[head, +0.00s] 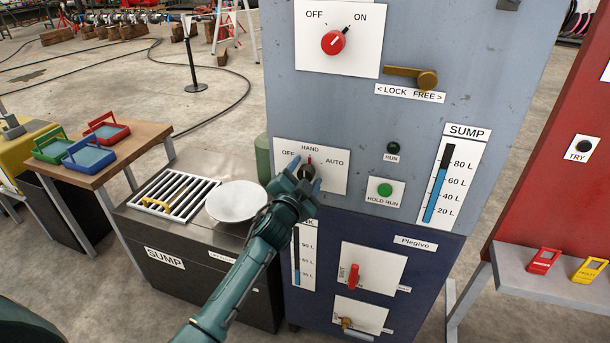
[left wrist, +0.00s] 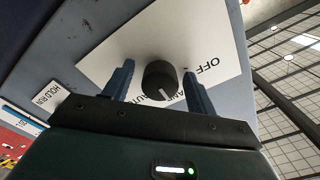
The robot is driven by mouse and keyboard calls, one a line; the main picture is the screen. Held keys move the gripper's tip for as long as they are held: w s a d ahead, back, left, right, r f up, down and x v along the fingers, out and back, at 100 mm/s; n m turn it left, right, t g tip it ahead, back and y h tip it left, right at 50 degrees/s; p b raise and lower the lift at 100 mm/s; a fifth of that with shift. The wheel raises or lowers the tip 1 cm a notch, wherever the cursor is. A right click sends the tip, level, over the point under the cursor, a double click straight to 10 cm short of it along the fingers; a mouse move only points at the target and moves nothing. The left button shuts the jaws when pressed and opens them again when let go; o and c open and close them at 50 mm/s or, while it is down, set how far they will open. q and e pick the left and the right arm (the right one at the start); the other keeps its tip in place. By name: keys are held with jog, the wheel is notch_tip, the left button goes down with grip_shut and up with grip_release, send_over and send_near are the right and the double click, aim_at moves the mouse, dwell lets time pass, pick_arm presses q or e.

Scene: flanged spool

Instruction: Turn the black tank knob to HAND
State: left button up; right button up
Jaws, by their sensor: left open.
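The black tank knob (head: 307,171) sits on a white plate (head: 335,178) marked OFF, HAND and AUTO, low on the grey cabinet front. In the head view a red mark shows between the knob and the HAND label. My left gripper (head: 303,176) is at the knob, open, and partly covers it. In the left wrist view the knob (left wrist: 159,80) stands between the two spread blue fingers (left wrist: 158,78), with a gap visible on both sides. A white line on the knob points down in that view, toward the partly hidden lettering; its exact setting is hard to tell. My right gripper is out of view.
A red knob (head: 333,42) on an OFF/ON plate and a brass lever (head: 412,76) are higher on the cabinet. A green HOLD RUN button (head: 385,190) is right of the plate. A sump with a white bowl (head: 236,201) stands at left.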

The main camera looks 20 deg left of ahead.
pick_arm(q)
jog(key=s, duration=1.3)
jog(key=shift+a+b, duration=0.25)
jog(key=shift+b, duration=0.1)
jog(key=shift+s+f, duration=0.1)
